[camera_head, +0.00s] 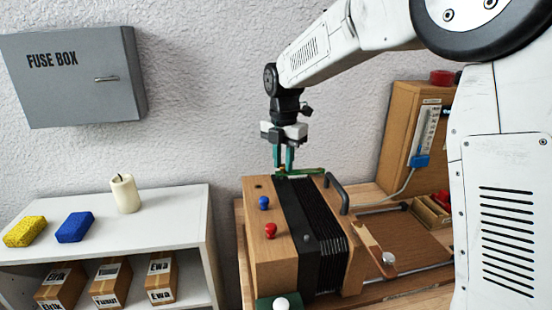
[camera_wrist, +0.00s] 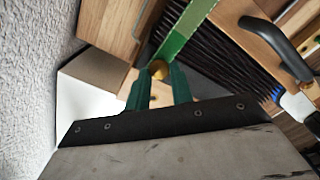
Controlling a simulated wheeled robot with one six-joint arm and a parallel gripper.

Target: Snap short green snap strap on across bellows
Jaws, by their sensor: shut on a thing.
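The black pleated bellows (camera_head: 325,228) sits between wooden end blocks on the bench, and its pleats (camera_wrist: 238,62) also show in the wrist view. My gripper (camera_head: 284,167) points down at the far end of the bellows. Its green fingers (camera_wrist: 160,82) are shut on the short green snap strap (camera_head: 311,171), at a round brass-coloured stud (camera_wrist: 158,69) near one end. The strap (camera_wrist: 190,28) extends from the fingertips over the bellows' top. Whether either strap end is fastened cannot be told.
A blue knob (camera_head: 264,203) and a red knob (camera_head: 271,230) stand on the left wooden block. A dark handle (camera_head: 338,193) rises on the right. A tan strap (camera_head: 371,243) lies nearby. A white shelf (camera_head: 150,235) stands left; the wall is close behind.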

